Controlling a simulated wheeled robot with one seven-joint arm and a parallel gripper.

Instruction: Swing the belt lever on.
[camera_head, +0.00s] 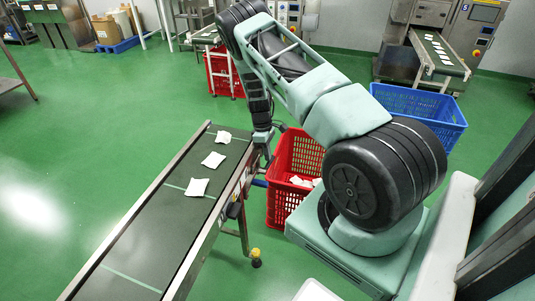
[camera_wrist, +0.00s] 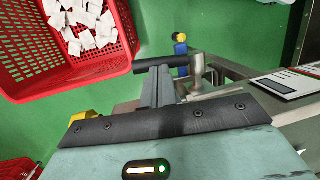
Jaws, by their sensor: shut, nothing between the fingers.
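A short blue piece at the side of the belt conveyor (camera_head: 150,225) looks like the belt lever (camera_head: 259,183). In the wrist view, a blue grip with a yellow and black end (camera_wrist: 180,47) appears just beyond my fingers, close to a grey metal post. My gripper (camera_head: 267,158) is low beside the conveyor's right edge, near the blue piece. In the wrist view its fingers (camera_wrist: 160,64) are shut and empty, near the blue grip; I cannot tell whether they touch it. The lever's pivot and exact angle are unclear.
White packets (camera_head: 213,159) lie on the belt. A red crate (camera_head: 280,205) with packets stands right of the conveyor, close to my gripper; it also shows in the wrist view (camera_wrist: 50,72). A blue crate (camera_head: 440,112) stands behind my arm. The green floor at left is clear.

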